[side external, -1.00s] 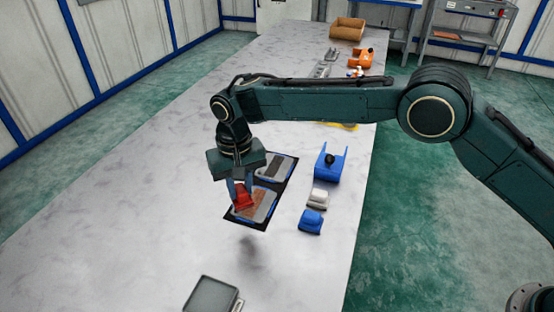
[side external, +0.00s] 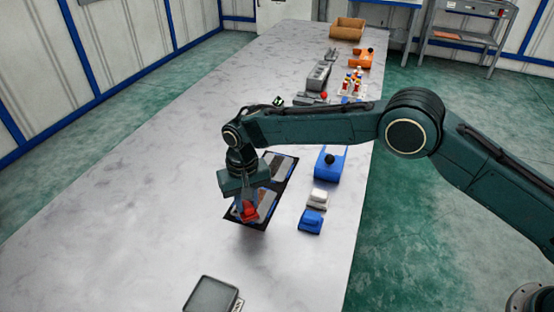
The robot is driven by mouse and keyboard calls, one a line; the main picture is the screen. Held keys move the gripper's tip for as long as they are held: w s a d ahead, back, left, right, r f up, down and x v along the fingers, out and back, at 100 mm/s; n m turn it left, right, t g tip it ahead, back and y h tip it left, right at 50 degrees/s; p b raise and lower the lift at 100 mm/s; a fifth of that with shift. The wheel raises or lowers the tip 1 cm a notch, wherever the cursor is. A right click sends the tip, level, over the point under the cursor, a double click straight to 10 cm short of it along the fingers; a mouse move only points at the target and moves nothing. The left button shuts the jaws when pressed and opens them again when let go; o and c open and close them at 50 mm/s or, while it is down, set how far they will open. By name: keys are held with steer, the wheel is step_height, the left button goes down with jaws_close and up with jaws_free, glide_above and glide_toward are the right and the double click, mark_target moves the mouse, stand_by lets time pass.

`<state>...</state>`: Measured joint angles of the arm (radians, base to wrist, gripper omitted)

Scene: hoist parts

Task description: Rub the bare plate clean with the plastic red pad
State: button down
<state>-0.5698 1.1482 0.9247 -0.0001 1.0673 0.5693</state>
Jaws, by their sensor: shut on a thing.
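My gripper (side external: 246,203) is shut on the red pad (side external: 250,213), with its fingers pointing down. The pad is over the near plate (side external: 268,204), which has a brownish face and lies on a black mat (side external: 236,218). I cannot tell whether the pad touches the plate. The pad and my gripper hide much of this plate.
Right of the mat stand a blue holder with a black knob (side external: 330,160), a white block (side external: 318,198) and a blue block (side external: 310,222). A grey box (side external: 212,295) is at the front. Orange parts (side external: 361,58) and a tan bin (side external: 347,28) are far back. The table's left is clear.

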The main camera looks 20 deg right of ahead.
steer(key=shift+w+d, duration=3.5)
steer(key=shift+d, duration=0.1)
steer(key=shift+s+a, duration=4.15)
steer(key=shift+s+a+r, duration=0.1)
steer(key=shift+r, duration=0.5)
steer(key=shift+s+a+r, duration=0.1)
steer(key=shift+r, duration=0.45)
step_height(320, 180, up, 6)
steer(key=shift+f, duration=0.1)
